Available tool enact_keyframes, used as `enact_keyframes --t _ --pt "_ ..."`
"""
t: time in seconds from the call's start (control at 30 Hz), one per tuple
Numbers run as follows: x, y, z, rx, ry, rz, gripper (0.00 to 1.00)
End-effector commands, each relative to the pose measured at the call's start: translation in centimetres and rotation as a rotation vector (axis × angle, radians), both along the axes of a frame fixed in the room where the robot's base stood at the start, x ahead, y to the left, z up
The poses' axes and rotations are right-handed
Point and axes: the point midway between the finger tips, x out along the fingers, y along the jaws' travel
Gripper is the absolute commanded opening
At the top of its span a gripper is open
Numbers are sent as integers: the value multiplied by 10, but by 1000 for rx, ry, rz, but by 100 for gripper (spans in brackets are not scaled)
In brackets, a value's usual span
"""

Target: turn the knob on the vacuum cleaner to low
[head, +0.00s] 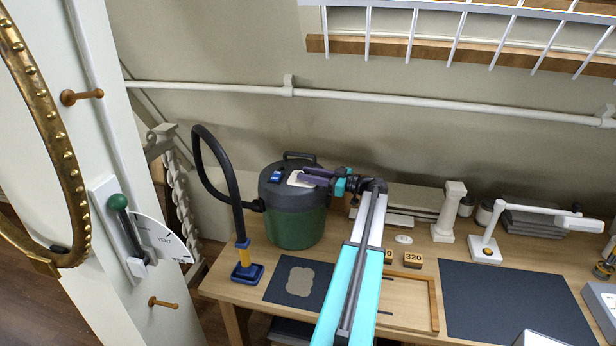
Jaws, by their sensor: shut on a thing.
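The vacuum cleaner (296,228) stands on the wooden workbench, with a dark grey top and a green lower body. A black hose loops from its left side to a blue and yellow floor nozzle (247,272). A pale dial plate (294,180) lies on its top, beside a small blue part (277,175). My gripper (304,177) reaches in from the right over this plate, with its dark fingers shut on the knob there. The fingers hide the knob, so its pointer and setting cannot be read.
A black handle (299,155) rises at the back of the vacuum's top. A white column (448,212), a white desk lamp (485,248) and small number blocks (412,260) stand to the right. A dark mat (510,300) lies clear at the front right.

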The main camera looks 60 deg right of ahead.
Motion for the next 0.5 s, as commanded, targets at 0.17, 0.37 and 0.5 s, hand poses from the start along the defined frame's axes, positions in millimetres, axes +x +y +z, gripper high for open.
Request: enact_keyframes --t 0.17,0.37,0.5 --pt "-1 -4 -6 0 9 80 8" --pt "-2 -3 -6 0 10 136 8" --pt "-2 -3 -5 1 10 154 8"
